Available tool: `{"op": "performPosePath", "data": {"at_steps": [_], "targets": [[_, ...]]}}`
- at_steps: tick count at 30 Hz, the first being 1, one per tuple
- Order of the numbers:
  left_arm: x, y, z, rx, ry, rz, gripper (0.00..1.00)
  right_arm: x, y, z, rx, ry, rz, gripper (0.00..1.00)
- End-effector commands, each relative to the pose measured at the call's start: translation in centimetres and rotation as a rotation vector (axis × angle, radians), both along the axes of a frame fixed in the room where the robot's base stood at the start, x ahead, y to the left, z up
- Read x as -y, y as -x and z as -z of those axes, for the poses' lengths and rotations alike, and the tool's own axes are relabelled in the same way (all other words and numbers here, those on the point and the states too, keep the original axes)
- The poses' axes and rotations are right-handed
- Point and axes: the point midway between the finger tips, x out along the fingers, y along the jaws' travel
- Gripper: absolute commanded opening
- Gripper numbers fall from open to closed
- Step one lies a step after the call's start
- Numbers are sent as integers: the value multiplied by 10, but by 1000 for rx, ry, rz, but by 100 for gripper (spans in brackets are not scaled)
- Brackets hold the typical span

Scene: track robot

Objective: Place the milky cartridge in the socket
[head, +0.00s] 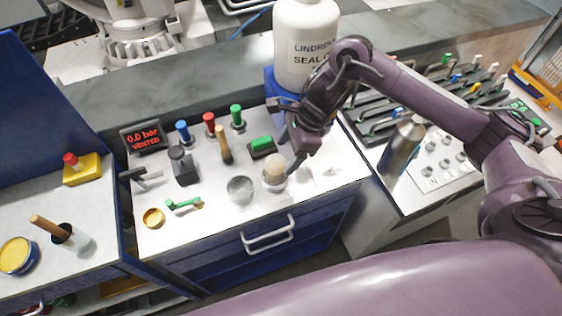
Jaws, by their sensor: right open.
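My right gripper (283,138) is open and empty above the back right of the white worktop, its arm reaching in from the right. One fingertip is close to a pale beige rounded piece (275,168) seated in a clear round cup; I cannot tell whether they touch. A second clear, whitish round cup (240,188) stands just left of it. No piece is clearly recognisable as the milky cartridge, and I cannot tell which holder is the socket. My left gripper is not in view.
A large white bottle (305,45) stands behind the gripper. Red, blue and green knobs, a green button (262,147) and a display (144,137) reading "0.0 bar VENTED" line the worktop's back. A metal cylinder (402,146) stands at right. The worktop's front right is clear.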

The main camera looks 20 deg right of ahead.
Motion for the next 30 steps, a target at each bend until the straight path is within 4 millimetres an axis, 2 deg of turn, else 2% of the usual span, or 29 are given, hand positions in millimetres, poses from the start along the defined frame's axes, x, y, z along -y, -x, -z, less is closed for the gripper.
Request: {"op": "performPosePath", "data": {"at_steps": [3,10,15,30], "targets": [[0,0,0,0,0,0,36,12,0,-27,8,5,0,70],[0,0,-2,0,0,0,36,22,3,-55,2,2,1,70],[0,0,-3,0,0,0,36,25,4,-61,0,1,0,70],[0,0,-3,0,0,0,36,25,4,-61,-1,0,1,70]]}}
